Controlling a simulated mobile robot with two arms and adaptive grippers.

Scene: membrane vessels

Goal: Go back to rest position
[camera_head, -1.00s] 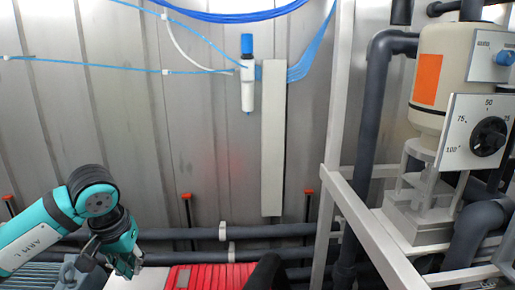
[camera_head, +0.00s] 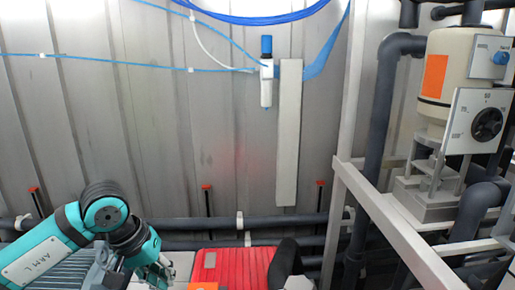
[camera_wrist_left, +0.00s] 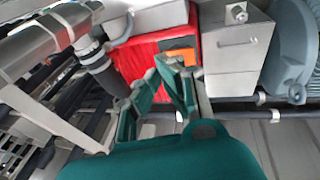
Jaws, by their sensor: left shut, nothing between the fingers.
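My left arm comes in from the lower left in the head view. Its gripper (camera_head: 158,276) is low in the picture, left of a red ribbed box (camera_head: 238,268), and part of it is cut off by the bottom edge. In the left wrist view the green fingers (camera_wrist_left: 170,66) come together at their tips, with nothing between them. The red box (camera_wrist_left: 144,62) and an orange patch (camera_wrist_left: 178,58) lie behind the fingertips. My right gripper does not show in either view.
A grey metal box (camera_wrist_left: 236,58) stands beside the red box. Dark pipes (camera_head: 180,224) run along the wall. At right stand a white frame (camera_head: 385,213) and a cream dosing pump (camera_head: 447,75) with a black dial.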

